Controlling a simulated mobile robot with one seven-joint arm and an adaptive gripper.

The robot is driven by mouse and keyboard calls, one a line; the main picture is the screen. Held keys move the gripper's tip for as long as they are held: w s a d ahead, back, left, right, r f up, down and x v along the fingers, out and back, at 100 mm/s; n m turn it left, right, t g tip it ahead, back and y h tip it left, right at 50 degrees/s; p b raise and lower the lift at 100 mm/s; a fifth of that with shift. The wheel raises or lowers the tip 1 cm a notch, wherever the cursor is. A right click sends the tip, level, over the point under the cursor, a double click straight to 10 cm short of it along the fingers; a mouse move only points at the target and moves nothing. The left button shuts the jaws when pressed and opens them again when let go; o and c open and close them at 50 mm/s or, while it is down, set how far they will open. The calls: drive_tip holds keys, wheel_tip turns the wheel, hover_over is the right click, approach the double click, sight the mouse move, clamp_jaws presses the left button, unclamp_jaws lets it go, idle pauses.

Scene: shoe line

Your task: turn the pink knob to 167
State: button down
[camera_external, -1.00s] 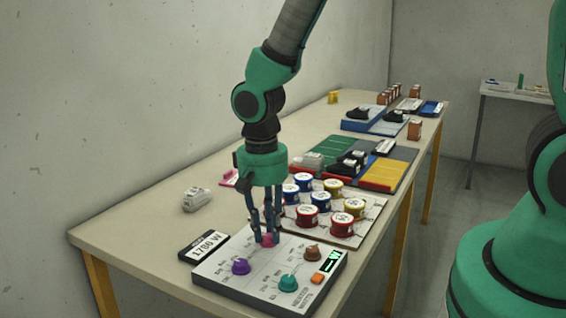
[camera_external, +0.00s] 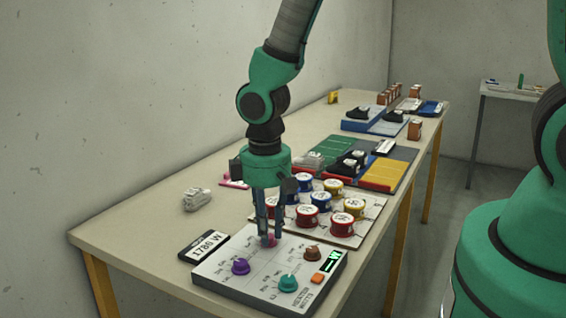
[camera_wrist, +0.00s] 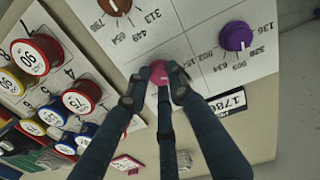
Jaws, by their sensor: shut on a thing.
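The pink knob (camera_wrist: 158,72) sits on the white control panel (camera_external: 232,262), at its far edge in the external view. My gripper (camera_wrist: 155,90) points down over the panel with its fingers shut around the pink knob. In the external view the fingers hide most of the pink knob (camera_external: 268,241). The printed numbers around the pink knob are partly covered by my fingers in the wrist view; "802" and "151" seem to show beside it. The knob's pointer direction cannot be told.
The panel also bears a purple knob (camera_external: 240,266), a brown knob (camera_external: 312,253), a teal knob (camera_external: 288,283) and an orange button (camera_external: 317,278). Several red, blue and yellow spools (camera_external: 341,224) stand close behind.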

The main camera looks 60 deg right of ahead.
drive_tip(key=n+p, duration=0.1)
drive_tip(key=n, duration=0.3)
drive_tip(key=shift+p, duration=0.35)
drive_tip(key=c, duration=1.5)
unclamp_jaws()
drive_tip(key=shift+r, duration=0.15)
drive_tip(key=r, duration=1.1)
drive_tip(key=shift+s+a+r, duration=0.2)
drive_tip(key=shift+a+r, duration=0.05)
drive_tip(key=shift+r, duration=0.1)
